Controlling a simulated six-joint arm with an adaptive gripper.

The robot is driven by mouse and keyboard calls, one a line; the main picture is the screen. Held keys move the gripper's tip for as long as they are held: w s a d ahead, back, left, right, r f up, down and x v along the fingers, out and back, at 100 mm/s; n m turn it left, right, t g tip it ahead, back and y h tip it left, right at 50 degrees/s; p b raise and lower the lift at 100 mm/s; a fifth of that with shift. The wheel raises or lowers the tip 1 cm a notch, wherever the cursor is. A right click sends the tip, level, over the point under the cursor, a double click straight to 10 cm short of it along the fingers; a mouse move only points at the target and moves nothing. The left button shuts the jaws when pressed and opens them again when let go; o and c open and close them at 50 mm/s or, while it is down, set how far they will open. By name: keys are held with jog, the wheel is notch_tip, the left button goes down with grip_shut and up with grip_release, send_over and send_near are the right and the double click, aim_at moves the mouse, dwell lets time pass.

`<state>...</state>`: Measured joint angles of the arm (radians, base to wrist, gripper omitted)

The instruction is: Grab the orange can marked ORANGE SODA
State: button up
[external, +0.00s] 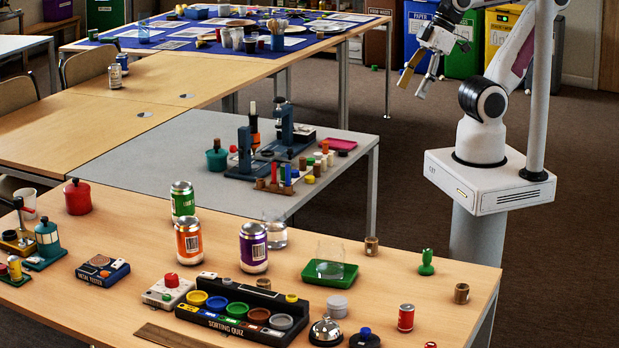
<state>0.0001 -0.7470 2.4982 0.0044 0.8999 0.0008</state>
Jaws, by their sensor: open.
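An orange can (188,242) stands upright on the front wooden table, left of its middle. A barcode panel faces the camera, and I cannot read its name. A green can (182,200) stands just behind it, and a purple can (253,248) stands to its right. My gripper (417,84) is open and empty, high up at the upper right. It is far from the orange can, over the floor beyond the tables.
The sorting quiz box (243,318) with coloured cups lies in front of the cans. A glass jar (274,234) stands behind the purple can. A green tray (330,272) lies to the right. Microscopes (287,133) stand on the grey table (190,140).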

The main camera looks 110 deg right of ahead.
jog(key=w+a+r+m+g+y, duration=0.1)
jog(key=w+a+m+y, duration=0.2)
jog(key=w+a, duration=0.35)
jog(key=w+a+m+y, duration=0.3)
jog(key=w+a+m, duration=0.1)
jog(key=w, duration=0.5)
jog(key=w+a+f+m+t+y, duration=0.15)
jog(key=w+m, duration=0.25)
jog(key=w, duration=0.5)
jog(key=w+a+f+m+y, duration=0.1)
jog(key=w+f+m, duration=0.15)
jog(key=w, duration=0.55)
jog(key=w+d+f+m+t, duration=0.2)
jog(key=w+f+m, duration=0.2)
jog(key=w, duration=0.3)
jog(key=w+d+f+m+t, duration=0.1)
jog(key=w+d+f+m, duration=0.1)
jog(key=w+f+m, duration=0.45)
jog(key=w+d+f+m+t+h, duration=0.2)
jog(key=w+d+f+m, duration=0.4)
jog(key=w+f, duration=0.3)
notch_tip(320, 180, down, 3)
jog(key=shift+w+d+f+m+t, duration=0.25)
jog(key=shift+d+t, duration=0.2)
jog(key=shift+d, duration=0.25)
jog(key=shift+w, duration=0.1)
jog(key=shift+h+x, duration=0.25)
jog(key=shift+x, duration=1)
